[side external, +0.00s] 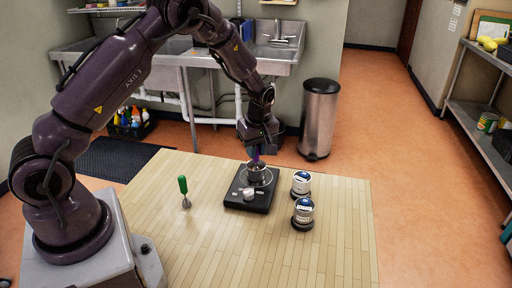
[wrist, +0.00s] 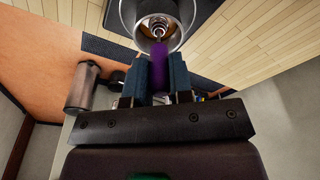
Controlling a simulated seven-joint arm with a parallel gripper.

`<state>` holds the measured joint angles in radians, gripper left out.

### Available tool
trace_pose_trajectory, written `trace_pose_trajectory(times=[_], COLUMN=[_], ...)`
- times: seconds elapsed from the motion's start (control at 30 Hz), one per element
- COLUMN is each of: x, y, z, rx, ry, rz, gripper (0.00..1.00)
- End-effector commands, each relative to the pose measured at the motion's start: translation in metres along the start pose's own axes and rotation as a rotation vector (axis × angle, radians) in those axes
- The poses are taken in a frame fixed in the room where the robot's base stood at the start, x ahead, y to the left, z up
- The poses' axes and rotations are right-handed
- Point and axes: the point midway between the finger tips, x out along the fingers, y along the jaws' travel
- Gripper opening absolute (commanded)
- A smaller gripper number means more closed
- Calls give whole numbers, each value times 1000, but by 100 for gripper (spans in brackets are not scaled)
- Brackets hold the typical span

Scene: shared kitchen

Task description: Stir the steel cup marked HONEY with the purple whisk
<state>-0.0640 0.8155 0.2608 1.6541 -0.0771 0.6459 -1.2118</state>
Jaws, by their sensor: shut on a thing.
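My gripper (side external: 257,147) is shut on the purple handle (wrist: 158,68) of the whisk and points down over the table. The whisk's wire head (wrist: 157,24) is inside the mouth of an open steel cup (wrist: 125,12). In the side external view this steel cup (side external: 258,174) stands on a black appliance (side external: 240,201), and only a little of the purple handle (side external: 256,156) shows below my fingers. No HONEY mark is readable on any cup.
A green-handled utensil (side external: 183,186) stands upright on the wooden table (side external: 185,240), left of the appliance. A small white knob-like part (side external: 248,195) is on the appliance's front. A steel bin (side external: 319,118) and a sink (side external: 276,55) are behind the table. The table's front is clear.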

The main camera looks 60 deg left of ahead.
Motion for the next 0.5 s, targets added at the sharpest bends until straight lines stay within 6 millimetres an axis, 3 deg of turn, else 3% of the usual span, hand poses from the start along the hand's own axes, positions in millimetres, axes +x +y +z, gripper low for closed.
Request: trace_pose_trajectory(times=[0.17,0.37,0.5], x=[-6,-54,-51], y=[1,2,-4], z=[-1,-8,-1], rx=[0,-1,4], ry=[1,2,1], rz=[3,9,-3], gripper=[0,0,0])
